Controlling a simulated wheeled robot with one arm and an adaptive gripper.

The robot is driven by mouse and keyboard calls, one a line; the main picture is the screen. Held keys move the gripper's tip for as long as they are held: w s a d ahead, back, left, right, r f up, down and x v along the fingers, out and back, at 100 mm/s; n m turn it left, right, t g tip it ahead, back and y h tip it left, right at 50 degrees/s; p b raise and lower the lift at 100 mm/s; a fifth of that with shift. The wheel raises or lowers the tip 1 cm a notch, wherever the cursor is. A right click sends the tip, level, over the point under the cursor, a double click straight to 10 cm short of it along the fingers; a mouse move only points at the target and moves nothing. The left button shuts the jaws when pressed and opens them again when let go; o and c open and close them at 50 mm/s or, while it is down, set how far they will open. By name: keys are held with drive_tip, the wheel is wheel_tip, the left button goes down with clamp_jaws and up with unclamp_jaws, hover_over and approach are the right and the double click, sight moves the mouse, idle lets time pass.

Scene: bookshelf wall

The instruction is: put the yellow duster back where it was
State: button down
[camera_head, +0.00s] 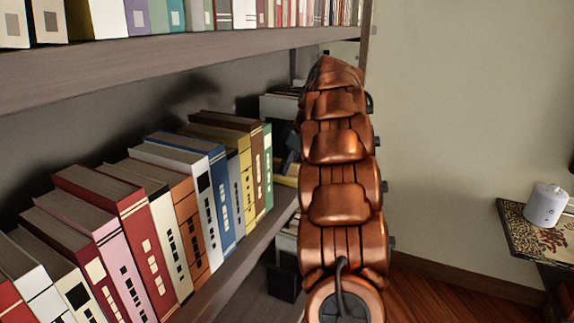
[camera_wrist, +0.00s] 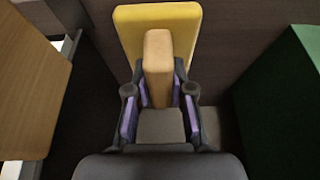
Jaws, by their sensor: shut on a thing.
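The yellow duster (camera_wrist: 128,35) has a flat yellow pad and a tan block handle (camera_wrist: 158,60). In the wrist view my gripper (camera_wrist: 161,92) is shut on the handle, its purple-padded fingers on either side of it. The pad lies beyond the fingertips, over a grey-brown surface; I cannot tell whether it touches it. In the head view a small yellow part of the duster (camera_head: 286,181) shows at shelf level beside the green book. My arm hides most of the gripper and duster there.
A row of upright books (camera_head: 140,225) fills the middle shelf (camera_head: 255,240), ending at a green book (camera_head: 268,165), also at the wrist view's right (camera_wrist: 285,90). A brown panel (camera_wrist: 30,75) stands left there. The upper shelf (camera_head: 150,65) overhangs. A white device (camera_head: 545,205) stands far right.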

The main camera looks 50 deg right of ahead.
drive_tip(key=shift+f, duration=0.15)
drive_tip(key=c, duration=1)
unclamp_jaws()
drive_tip(key=shift+b+v, duration=0.5)
drive_tip(key=shift+v, duration=4.25)
drive_tip(key=shift+p+v, duration=1.35)
drive_tip(key=shift+v, duration=0.1)
